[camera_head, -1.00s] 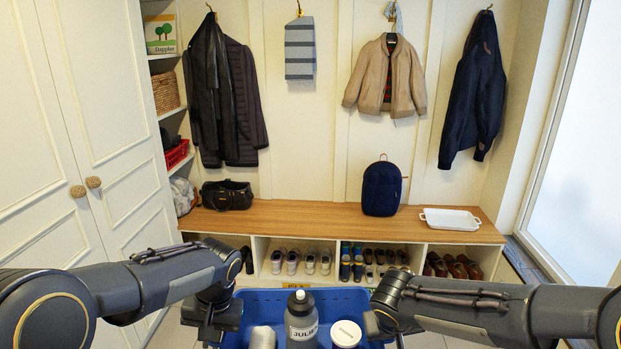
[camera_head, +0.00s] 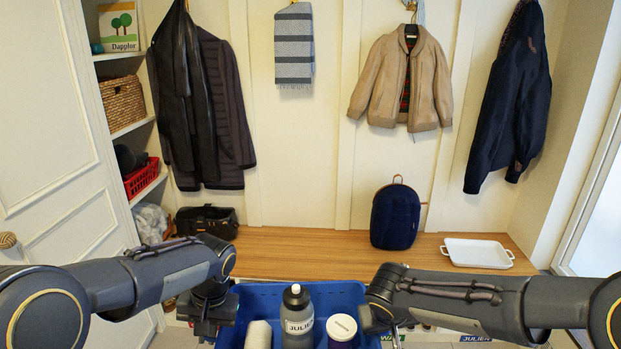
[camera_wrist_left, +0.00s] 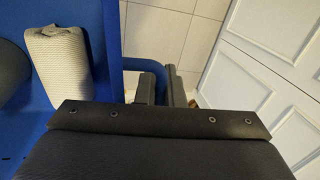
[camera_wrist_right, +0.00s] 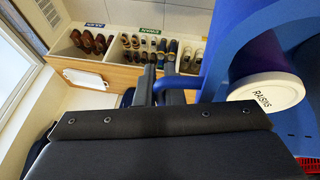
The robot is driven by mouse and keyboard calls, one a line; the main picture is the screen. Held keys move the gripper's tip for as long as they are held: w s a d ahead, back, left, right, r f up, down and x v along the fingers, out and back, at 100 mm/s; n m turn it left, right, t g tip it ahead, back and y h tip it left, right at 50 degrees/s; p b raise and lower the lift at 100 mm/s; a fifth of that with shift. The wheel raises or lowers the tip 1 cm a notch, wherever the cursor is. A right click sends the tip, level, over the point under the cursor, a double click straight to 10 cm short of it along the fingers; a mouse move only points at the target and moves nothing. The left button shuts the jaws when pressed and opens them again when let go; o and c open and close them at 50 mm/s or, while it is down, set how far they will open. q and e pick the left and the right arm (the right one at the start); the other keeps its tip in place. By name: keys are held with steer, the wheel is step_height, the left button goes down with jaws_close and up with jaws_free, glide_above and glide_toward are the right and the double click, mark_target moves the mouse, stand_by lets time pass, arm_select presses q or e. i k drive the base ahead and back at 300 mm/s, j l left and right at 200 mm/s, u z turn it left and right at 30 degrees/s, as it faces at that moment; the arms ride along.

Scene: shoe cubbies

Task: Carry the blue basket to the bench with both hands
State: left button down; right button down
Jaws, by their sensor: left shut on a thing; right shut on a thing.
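The blue basket (camera_head: 340,289) is at the bottom of the head view, in front of the bench (camera_head: 300,246).
On the bench stand a black bag (camera_head: 207,222), a navy backpack (camera_head: 395,218) and a white tray (camera_head: 478,253). The bench top between bag and backpack is clear. Shoe cubbies (camera_wrist_right: 118,75) lie below. Coats hang above, and a white cupboard (camera_head: 55,150) stands left.

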mark_target(309, 251)
steer(key=i+j, duration=0.1)
steer(key=i, duration=2.55)
steer(key=i+l+z, duration=0.2)
steer(key=j, duration=0.1)
